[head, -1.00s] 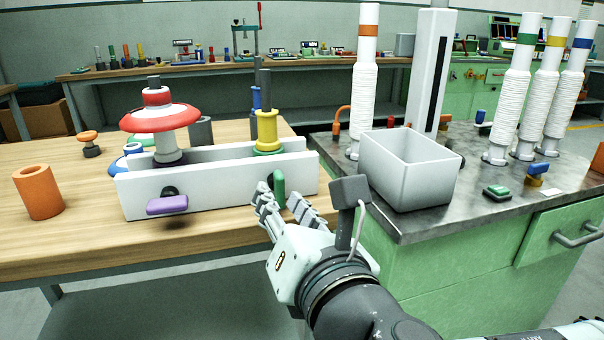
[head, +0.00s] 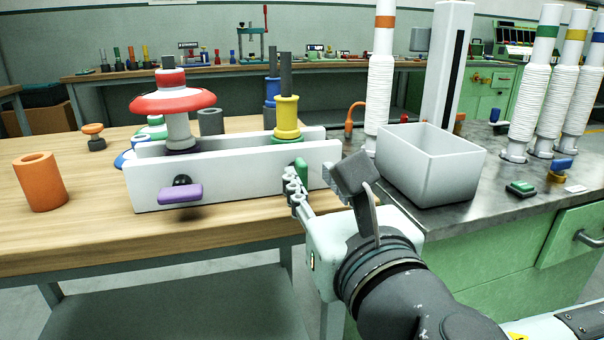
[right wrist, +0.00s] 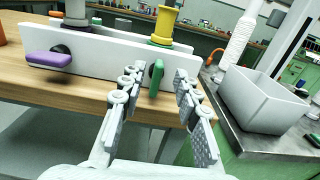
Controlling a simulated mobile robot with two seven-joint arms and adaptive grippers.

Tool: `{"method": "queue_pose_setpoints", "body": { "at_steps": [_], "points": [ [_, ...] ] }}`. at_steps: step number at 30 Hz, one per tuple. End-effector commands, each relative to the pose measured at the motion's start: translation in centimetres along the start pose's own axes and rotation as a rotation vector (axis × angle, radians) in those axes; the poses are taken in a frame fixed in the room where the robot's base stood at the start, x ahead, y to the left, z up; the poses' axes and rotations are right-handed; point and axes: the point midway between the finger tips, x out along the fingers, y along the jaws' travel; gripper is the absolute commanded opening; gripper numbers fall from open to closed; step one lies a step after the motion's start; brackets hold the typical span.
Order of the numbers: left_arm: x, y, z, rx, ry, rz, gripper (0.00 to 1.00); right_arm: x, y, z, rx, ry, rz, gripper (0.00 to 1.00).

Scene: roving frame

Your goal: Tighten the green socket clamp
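The green socket clamp (head: 301,170) is a green handle on the front face of the white fixture (head: 235,178), near its right end. The handle stands roughly upright; it also shows in the right wrist view (right wrist: 156,80). My right gripper (head: 297,190) is just in front of it. In the right wrist view the gripper (right wrist: 158,76) has its fingers spread, with the green handle appearing between them. I cannot tell whether either finger touches it. In the head view one finger is largely hidden. A yellow spool (head: 287,117) stands in the fixture behind the green clamp. My left gripper is not in view.
A purple clamp handle (head: 180,194) lies level on the fixture's left front. A red and white stack (head: 174,104) stands behind it. An orange cup (head: 41,182) is at far left. An open grey bin (head: 432,165) stands on the metal bench, right of my gripper.

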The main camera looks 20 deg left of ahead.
Motion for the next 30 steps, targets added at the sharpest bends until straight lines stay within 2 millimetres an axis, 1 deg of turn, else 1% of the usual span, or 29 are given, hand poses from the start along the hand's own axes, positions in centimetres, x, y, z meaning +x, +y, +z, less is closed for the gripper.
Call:
{"method": "queue_pose_setpoints", "body": {
  "at_steps": [1, 3, 7, 12, 16, 23, 26, 30],
  "points": [
    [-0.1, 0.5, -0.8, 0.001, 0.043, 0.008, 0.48, 0.2, 0.0, -0.2, 0.0, -0.002, 0.001, 0.32],
    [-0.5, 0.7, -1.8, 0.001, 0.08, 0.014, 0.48, 0.8, 0.1, 0.0, 0.0, -0.002, 0.001, 0.32],
    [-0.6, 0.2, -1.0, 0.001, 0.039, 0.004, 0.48, 3.2, 0.0, 0.2, 0.001, -0.001, -0.001, 0.32],
    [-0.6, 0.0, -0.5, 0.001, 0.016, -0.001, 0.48, 5.0, 0.1, 0.1, 0.001, 0.0, 0.001, 0.32],
    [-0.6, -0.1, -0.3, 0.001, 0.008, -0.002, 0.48, 5.5, 0.1, 0.1, 0.002, 0.0, 0.002, 0.32],
    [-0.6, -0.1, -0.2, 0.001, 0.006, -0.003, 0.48, 5.6, 0.1, 0.1, 0.002, 0.0, 0.002, 0.32],
    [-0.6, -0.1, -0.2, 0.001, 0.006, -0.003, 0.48, 5.6, 0.1, 0.1, 0.002, 0.0, 0.002, 0.22],
    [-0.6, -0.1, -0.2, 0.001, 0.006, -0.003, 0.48, 5.6, 0.1, 0.1, 0.002, 0.0, 0.002, 0.05]
  ]
}}
